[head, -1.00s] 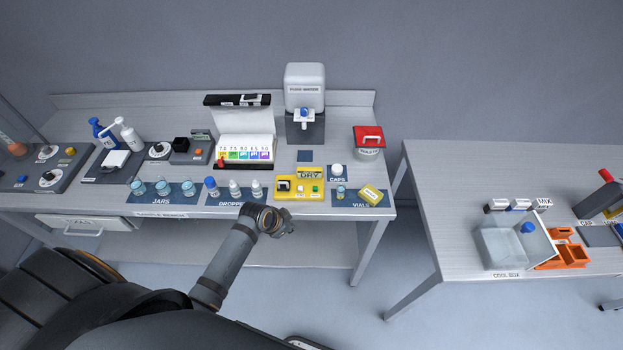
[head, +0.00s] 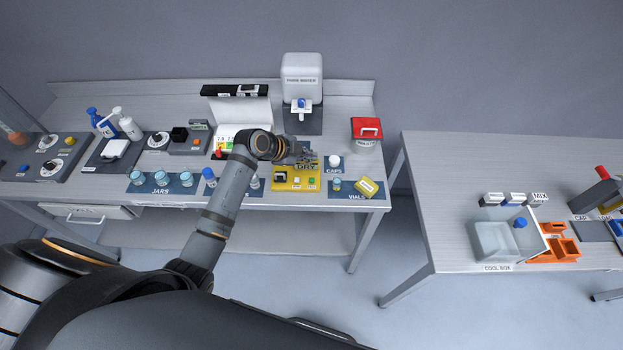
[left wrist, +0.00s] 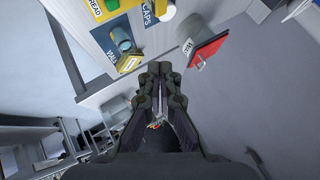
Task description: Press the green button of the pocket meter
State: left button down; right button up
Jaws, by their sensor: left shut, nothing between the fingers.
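A yellow unit (head: 283,186) that looks like the pocket meter lies near the front of the left bench. It has a dark square well, a small orange-red button and a green button (head: 311,181) at its right. My left gripper (head: 308,159) is shut and empty. In the head view it overlaps the unit's back edge near the "DRY" label, apparently above it; the height is hard to judge. In the left wrist view my closed fingers (left wrist: 161,70) point toward the bench edge, and part of the yellow unit (left wrist: 97,10) shows at the top left.
A small vial (head: 336,185) and a yellow labelled block (head: 368,188) are just right of the unit. A white cap (head: 333,161) lies behind them. Jars (head: 162,179) stand left. A red-lidded waste bin (head: 367,130) and a water dispenser (head: 302,80) stand behind.

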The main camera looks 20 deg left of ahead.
aim_at(310, 181)
pick_arm(q)
jog(key=shift+f, duration=0.1)
notch_tip(310, 181, down, 9)
jog(key=b, duration=0.7)
dwell(1.0)
jog(key=shift+f+b, duration=0.25)
jog(key=shift+b, duration=0.1)
jog(key=shift+f+b, duration=0.45)
jog(key=shift+f, duration=0.1)
dwell(0.6)
jog(key=shift+r, duration=0.1)
jog(key=shift+r+p, duration=0.8)
jog(key=shift+r, duration=0.1)
